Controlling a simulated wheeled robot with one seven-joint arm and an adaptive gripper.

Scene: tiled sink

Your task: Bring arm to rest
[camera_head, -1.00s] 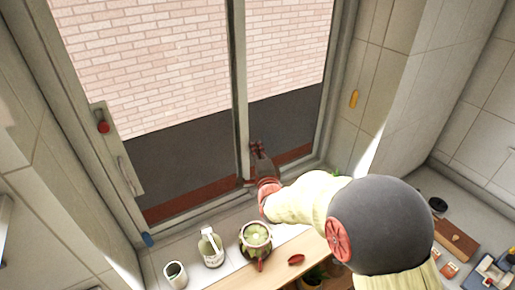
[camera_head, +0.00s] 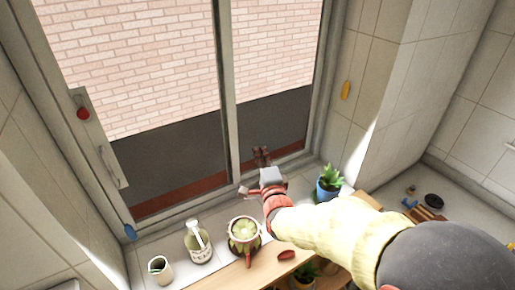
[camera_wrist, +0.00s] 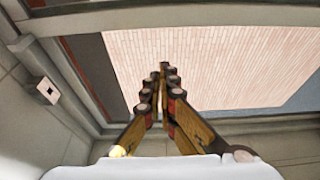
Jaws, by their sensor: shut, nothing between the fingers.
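My gripper (camera_head: 262,157) is at the middle of the head view, in front of the lower part of the window, with its fingers pointing towards the glass. In the wrist view my gripper (camera_wrist: 164,72) has its fingertips together with nothing between them. My arm with its yellow sleeve comes in from the lower right of the head view. The gripper appears above and behind the potted cactus and holds nothing.
On the sill stand a cup (camera_head: 160,270), a soap bottle (camera_head: 198,243), a potted cactus (camera_head: 244,236) and a blue-potted plant (camera_head: 329,182). A red object (camera_head: 286,255) lies on the wooden shelf. The window frame (camera_head: 227,90) is close behind the gripper.

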